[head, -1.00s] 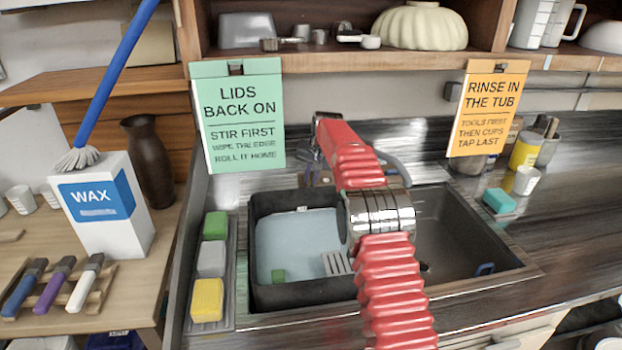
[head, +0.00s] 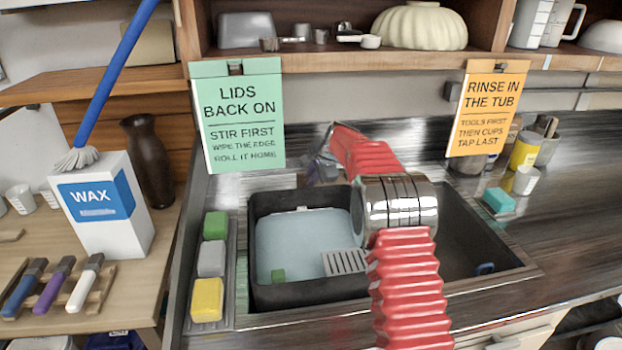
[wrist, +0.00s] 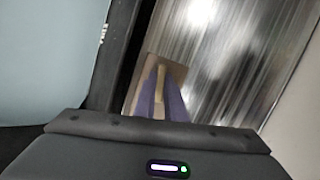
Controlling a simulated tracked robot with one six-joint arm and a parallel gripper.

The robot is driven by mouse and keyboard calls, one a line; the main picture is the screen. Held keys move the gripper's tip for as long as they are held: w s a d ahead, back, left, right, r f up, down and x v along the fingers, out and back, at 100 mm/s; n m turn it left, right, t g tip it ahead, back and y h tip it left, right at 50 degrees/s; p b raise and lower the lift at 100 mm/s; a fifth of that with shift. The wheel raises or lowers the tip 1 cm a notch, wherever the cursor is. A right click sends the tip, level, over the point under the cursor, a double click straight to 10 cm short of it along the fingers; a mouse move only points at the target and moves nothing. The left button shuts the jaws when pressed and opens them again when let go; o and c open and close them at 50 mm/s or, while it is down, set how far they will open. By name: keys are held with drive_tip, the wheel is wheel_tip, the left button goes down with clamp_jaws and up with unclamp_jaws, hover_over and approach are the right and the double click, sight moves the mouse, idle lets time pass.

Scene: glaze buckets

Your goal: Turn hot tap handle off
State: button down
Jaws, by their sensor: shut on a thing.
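My gripper (wrist: 162,92) shows in the wrist view as two purple fingers closed on a narrow brass-coloured handle (wrist: 160,76), which I take for the hot tap handle. A tan square plate (wrist: 178,72) lies behind it. No hot marking is visible. In the head view my gripper (head: 324,158) is behind the sink at its back edge, mostly hidden by my red arm. The handle and the tap spout are hidden there too.
A black tub (head: 256,285) with pale blue water stands in the sink's left part. The right basin (head: 470,235) is mostly empty. A sponge tray (head: 229,285) is left of the tub. A green sign (head: 238,115) hangs close to my gripper.

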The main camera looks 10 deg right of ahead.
drive_tip(key=shift+d+m, duration=0.15)
drive_tip(key=shift+m, duration=1.05)
drive_tip(key=shift+f+t, duration=0.1)
drive_tip(key=shift+t, duration=0.2)
drive_tip(key=c, duration=1.8)
unclamp_jaws()
drive_tip(key=v, duration=1.3)
drive_tip(key=shift+s+d+r, duration=0.15)
drive_tip(key=shift+s+r, duration=0.1)
